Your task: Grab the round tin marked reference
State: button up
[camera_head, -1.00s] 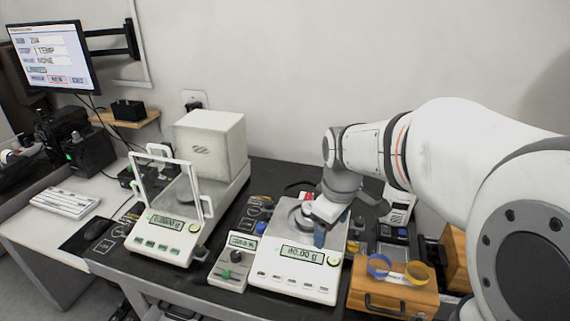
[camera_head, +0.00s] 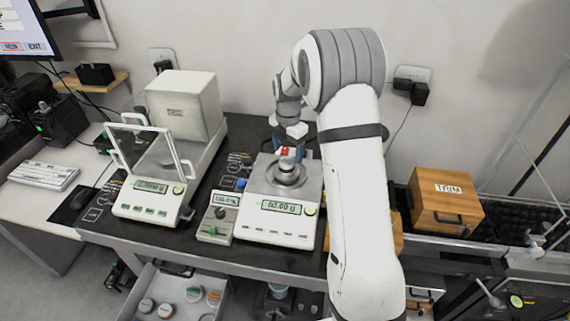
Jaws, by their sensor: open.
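Several round tins (camera_head: 165,310) lie in an open drawer (camera_head: 205,312) below the table at the bottom of the picture. Some have pale lids, others show orange or green. Their markings are too small to read, so I cannot tell which is marked reference. My gripper (camera_head: 291,152) is open, far above and behind the drawer, at the back of the right-hand balance. A metal weight (camera_head: 287,170) stands on that balance's pan, just in front of my gripper. My arm hides part of the table to the right.
The right-hand balance (camera_head: 278,228) reads about 80.00 g. A balance with a framed glass shield (camera_head: 148,205) stands to the left, a small control box (camera_head: 217,218) between them. A monitor (camera_head: 20,32) hangs upper left.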

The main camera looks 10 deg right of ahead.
aim_at(287, 160)
notch_tip(287, 160, down, 6)
jog(key=shift+a+r+p, duration=0.1)
jog(key=shift+r+p, duration=0.15)
jog(key=shift+p, duration=0.6)
jog(key=c, duration=1.2)
jog(key=shift+o, duration=0.2)
